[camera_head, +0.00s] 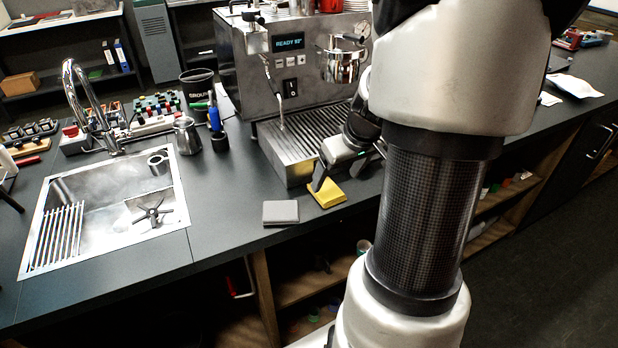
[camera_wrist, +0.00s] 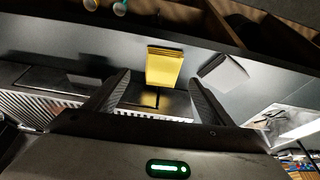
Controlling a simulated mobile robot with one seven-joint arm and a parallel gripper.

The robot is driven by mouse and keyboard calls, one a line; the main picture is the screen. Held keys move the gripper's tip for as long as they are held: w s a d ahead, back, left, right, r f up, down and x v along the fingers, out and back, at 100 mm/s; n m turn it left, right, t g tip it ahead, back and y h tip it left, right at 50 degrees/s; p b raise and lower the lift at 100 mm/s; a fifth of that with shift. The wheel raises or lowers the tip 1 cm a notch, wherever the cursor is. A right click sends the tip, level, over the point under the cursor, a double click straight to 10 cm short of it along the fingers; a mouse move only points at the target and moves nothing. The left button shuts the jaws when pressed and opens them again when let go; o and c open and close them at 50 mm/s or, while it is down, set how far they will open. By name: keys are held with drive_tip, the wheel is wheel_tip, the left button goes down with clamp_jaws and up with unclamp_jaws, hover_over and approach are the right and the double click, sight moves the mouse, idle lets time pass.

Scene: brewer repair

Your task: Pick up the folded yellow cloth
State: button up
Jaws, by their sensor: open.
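The folded yellow cloth (camera_head: 327,194) lies on the dark counter near its front edge, in front of the espresso machine's drip tray. In the wrist view the cloth (camera_wrist: 164,66) is a yellow block just beyond and between my fingertips. My gripper (camera_head: 318,178) is above the counter beside the cloth, and one finger partly overlaps it in the head view. In the wrist view my gripper (camera_wrist: 158,85) has its two fingers spread apart, with nothing held between them. The arm hides part of the counter to the right.
A grey folded pad (camera_head: 281,212) lies left of the cloth; it also shows in the wrist view (camera_wrist: 223,75). The espresso machine (camera_head: 290,70) with its drip tray (camera_head: 290,150) stands behind. A sink (camera_head: 110,205) is at left. Open shelves (camera_head: 300,285) lie below the counter edge.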

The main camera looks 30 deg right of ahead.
sight(327, 189)
drive_tip(key=x, duration=0.5)
drive_tip(key=shift+w+a+f, duration=0.2)
drive_tip(key=shift+w+f, duration=0.1)
drive_tip(key=c, duration=1.1)
wheel_tip(327, 189, up, 10)
drive_tip(key=shift+r+p, duration=0.1)
drive_tip(key=shift+p, duration=0.55)
drive_tip(key=o, duration=0.4)
drive_tip(key=c, duration=0.3)
drive_tip(key=shift+c, duration=0.2)
